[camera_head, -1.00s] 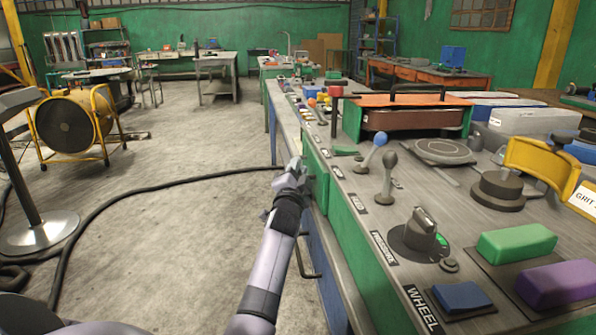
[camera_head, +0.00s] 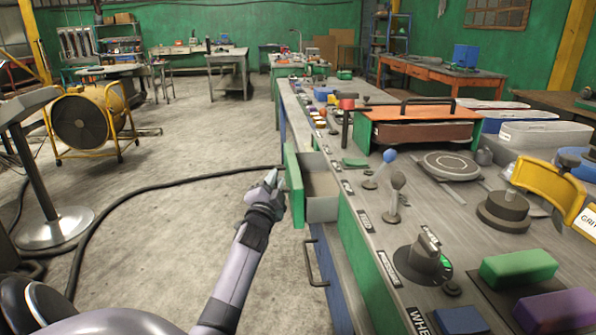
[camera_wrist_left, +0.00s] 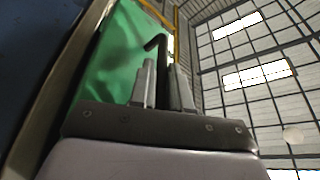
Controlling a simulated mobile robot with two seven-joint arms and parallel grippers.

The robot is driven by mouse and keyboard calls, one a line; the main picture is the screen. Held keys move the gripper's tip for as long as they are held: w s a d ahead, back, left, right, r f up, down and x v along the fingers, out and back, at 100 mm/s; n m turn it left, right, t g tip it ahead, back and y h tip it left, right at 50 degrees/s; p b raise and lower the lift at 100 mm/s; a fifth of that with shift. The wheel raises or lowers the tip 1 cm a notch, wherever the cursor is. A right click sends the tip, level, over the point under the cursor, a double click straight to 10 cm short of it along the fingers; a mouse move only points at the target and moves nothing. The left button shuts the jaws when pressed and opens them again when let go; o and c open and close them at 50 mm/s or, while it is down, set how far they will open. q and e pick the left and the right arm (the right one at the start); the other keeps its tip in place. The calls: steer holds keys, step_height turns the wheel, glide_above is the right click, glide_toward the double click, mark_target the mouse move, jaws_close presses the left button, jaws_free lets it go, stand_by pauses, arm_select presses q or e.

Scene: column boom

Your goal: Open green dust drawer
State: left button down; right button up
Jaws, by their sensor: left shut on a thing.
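The green dust drawer (camera_head: 294,187) stands pulled out from the side of the workbench, and its grey inside (camera_head: 320,183) shows behind the green front. My left gripper (camera_head: 271,182) is at the outer side of that front, shut on the drawer's handle. In the left wrist view the green front (camera_wrist_left: 118,50) lies beside the fingers (camera_wrist_left: 164,72), and the dark bent handle (camera_wrist_left: 155,42) runs down between them. Most of the handle is hidden by the fingers. My right gripper is not in view.
The bench top (camera_head: 345,215) carries levers, a knob (camera_head: 423,262) and colored blocks. A dark handle (camera_head: 316,262) sticks out of the blue lower side nearer me. A black cable (camera_head: 150,195) crosses the floor. A yellow-framed drum fan (camera_head: 85,120) stands at left.

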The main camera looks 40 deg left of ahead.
arm_select(q)
steer(key=s+a+p, duration=0.2)
steer(key=s+a, duration=0.4)
steer(key=s, duration=0.2)
steer(key=shift+s+a, duration=0.15)
steer(key=shift+a, duration=0.2)
steer(key=c, duration=1.4)
jaws_free()
steer(key=shift+c, duration=0.2)
steer(key=shift+s+d+f, duration=0.1)
steer(key=v, duration=0.7)
